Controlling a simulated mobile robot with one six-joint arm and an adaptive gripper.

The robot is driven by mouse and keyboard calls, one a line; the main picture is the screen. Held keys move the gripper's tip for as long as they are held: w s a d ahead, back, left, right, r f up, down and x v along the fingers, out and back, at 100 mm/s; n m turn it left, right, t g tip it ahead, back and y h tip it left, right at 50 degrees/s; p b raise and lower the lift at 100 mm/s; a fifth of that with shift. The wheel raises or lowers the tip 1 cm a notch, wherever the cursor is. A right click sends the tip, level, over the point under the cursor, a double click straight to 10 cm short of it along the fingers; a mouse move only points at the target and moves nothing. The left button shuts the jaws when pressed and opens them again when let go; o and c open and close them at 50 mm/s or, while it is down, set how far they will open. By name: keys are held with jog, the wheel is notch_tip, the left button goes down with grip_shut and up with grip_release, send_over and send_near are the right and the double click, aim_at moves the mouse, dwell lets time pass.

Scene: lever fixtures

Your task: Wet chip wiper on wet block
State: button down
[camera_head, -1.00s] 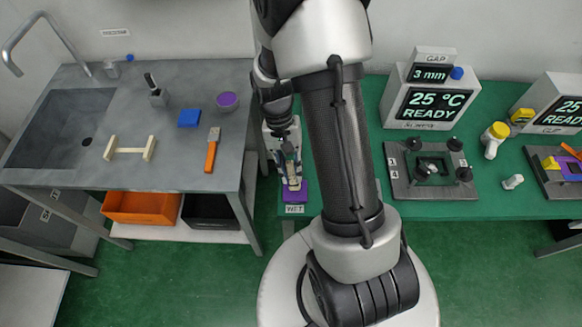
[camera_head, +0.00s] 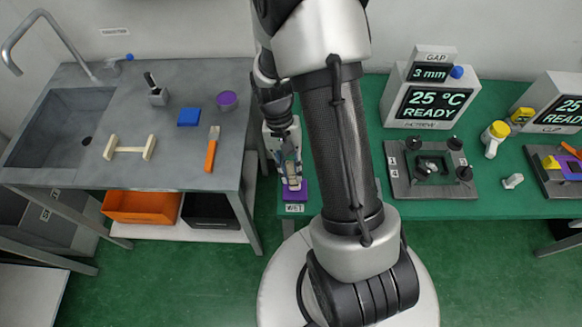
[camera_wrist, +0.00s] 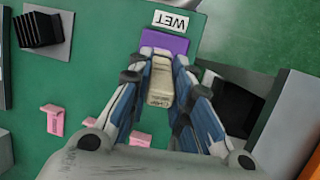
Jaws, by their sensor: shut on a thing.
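The wet block is a purple pad (camera_head: 299,195) on the green bench, with a WET label (camera_head: 295,208) at its front edge. It also shows in the wrist view (camera_wrist: 178,45), partly hidden by my fingers and the wiper. My gripper (camera_head: 290,178) points down at the pad. It is shut on a beige chip wiper (camera_wrist: 160,83), a short ribbed piece between the two fingers. The wiper's far end overlaps the purple pad in the wrist view (camera_wrist: 152,44). I cannot tell whether it touches the pad.
A grey sink counter (camera_head: 80,178) stands to the left, across a narrow gap. A grey plate fixture with black knobs (camera_head: 400,183) stands to the right.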

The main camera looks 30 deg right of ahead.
dwell(0.3)
notch_tip(320, 180, up, 7)
jog(key=p, duration=0.6)
jog(key=shift+w, duration=0.1)
dwell(0.5)
